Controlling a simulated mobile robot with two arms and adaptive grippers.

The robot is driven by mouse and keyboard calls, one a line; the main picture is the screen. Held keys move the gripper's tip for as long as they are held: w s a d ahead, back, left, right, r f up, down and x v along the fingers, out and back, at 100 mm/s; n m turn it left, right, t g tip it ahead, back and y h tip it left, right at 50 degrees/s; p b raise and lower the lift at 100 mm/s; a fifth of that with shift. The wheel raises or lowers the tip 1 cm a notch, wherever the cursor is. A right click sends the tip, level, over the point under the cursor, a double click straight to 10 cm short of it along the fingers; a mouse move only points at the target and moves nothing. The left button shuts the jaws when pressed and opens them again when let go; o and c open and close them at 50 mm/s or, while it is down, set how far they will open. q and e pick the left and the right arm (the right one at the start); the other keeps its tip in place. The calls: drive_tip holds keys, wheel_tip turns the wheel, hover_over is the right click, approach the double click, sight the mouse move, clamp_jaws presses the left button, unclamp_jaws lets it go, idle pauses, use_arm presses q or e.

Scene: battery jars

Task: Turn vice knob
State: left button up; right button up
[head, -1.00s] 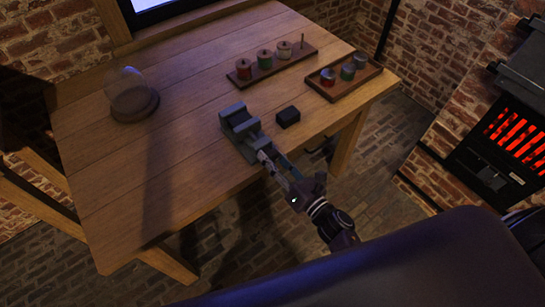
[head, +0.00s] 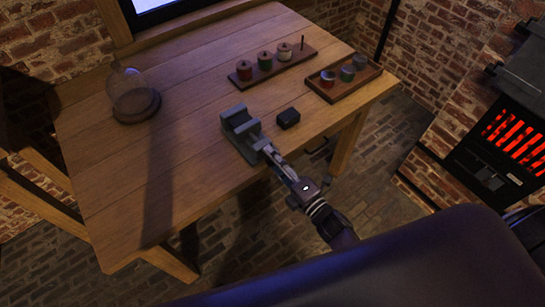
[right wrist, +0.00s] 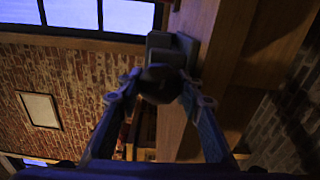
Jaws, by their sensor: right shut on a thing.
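The grey vice (head: 241,131) stands at the front edge of the wooden table (head: 150,170), left of a small black block. In the right wrist view the vice body (right wrist: 172,48) shows behind its dark round knob (right wrist: 160,84). My right gripper (head: 268,150) reaches the vice's near end from the front. In the right wrist view its two fingers (right wrist: 158,88) are closed on the knob, one on each side. In the head view the fingers hide most of the knob. My left gripper is not in view.
A small black block (head: 288,117) lies right of the vice. A spool rack (head: 274,66) and a wooden tray with jars (head: 344,77) stand farther back. A glass dome (head: 131,95) stands at the left. A stove (head: 500,140) glows at the right.

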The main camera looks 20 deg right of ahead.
drive_tip(key=m+p, duration=0.1)
drive_tip(key=m, duration=0.3)
drive_tip(key=shift+m, duration=0.3)
drive_tip(key=m+p, duration=0.1)
drive_tip(key=m, duration=0.3)
drive_tip(key=shift+m, duration=0.3)
drive_tip(key=m, duration=0.4)
drive_tip(key=shift+m+p, duration=0.3)
drive_tip(key=m, duration=1.2)
drive_tip(key=shift+d+f+m, duration=0.1)
drive_tip(key=shift+m, duration=0.2)
drive_tip(key=m+b, duration=0.1)
drive_tip(key=m, duration=0.3)
drive_tip(key=shift+b, duration=0.35)
drive_tip(key=shift+m+b, duration=0.75)
drive_tip(key=shift+m, duration=1.65)
